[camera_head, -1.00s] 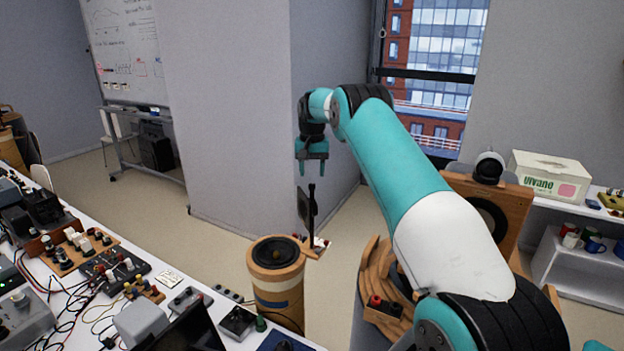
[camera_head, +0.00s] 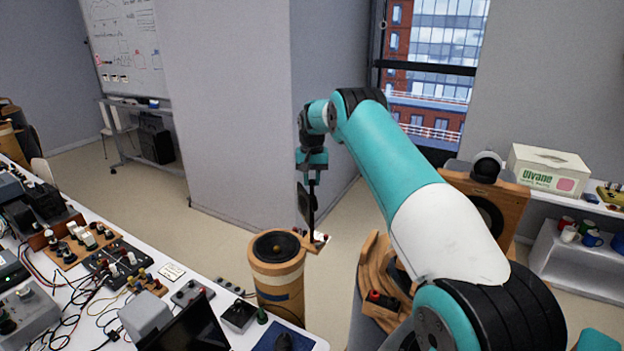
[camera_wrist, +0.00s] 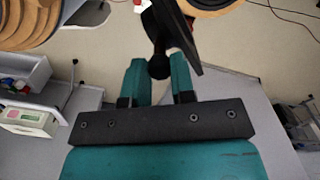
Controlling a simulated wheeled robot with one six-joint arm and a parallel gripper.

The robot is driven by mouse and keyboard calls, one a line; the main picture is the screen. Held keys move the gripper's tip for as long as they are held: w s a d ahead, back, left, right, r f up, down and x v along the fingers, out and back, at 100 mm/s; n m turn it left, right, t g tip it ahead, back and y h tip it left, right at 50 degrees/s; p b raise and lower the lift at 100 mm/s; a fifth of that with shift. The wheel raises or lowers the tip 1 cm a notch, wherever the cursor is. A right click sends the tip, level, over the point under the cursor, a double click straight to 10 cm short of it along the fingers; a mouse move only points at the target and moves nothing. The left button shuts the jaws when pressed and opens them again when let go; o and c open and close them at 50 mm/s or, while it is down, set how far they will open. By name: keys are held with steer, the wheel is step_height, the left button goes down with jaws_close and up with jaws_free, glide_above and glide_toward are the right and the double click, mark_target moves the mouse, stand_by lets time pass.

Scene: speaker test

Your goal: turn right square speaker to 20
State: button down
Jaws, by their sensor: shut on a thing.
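A black upright lever (camera_head: 312,205) stands beside a thin dark panel (camera_head: 302,202), above the round wooden speaker. In the wrist view the lever ends in a black ball (camera_wrist: 159,68), and the panel (camera_wrist: 184,38) runs along its right side. My gripper (camera_head: 312,178) points down and is shut on the lever's top. Its teal fingers (camera_wrist: 160,70) flank the ball in the wrist view. A square wooden speaker (camera_head: 513,205) with a dark round cone stands at the right, partly behind my arm. I cannot tell whether the lever belongs to it.
A white bench (camera_head: 178,270) at the left carries several devices and cables. Curved wooden parts (camera_head: 372,265) lie at the right. A white box (camera_head: 548,170) sits on a shelf. A wall corner (camera_head: 290,140) rises behind.

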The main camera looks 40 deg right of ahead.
steer(key=shift+f+n+b, duration=0.25)
steer(key=shift+n+b, duration=0.65)
steer(key=shift+b, duration=0.05)
steer(key=shift+r+n+b, duration=0.3)
steer(key=shift+n+b, duration=0.05)
steer(key=shift+n, duration=0.75)
steer(key=c, duration=1)
jaws_free()
steer(key=shift+o, duration=0.2)
step_height(320, 180, up, 17)
steer(key=shift+r+p, duration=0.2)
steer(key=shift+p, duration=0.2)
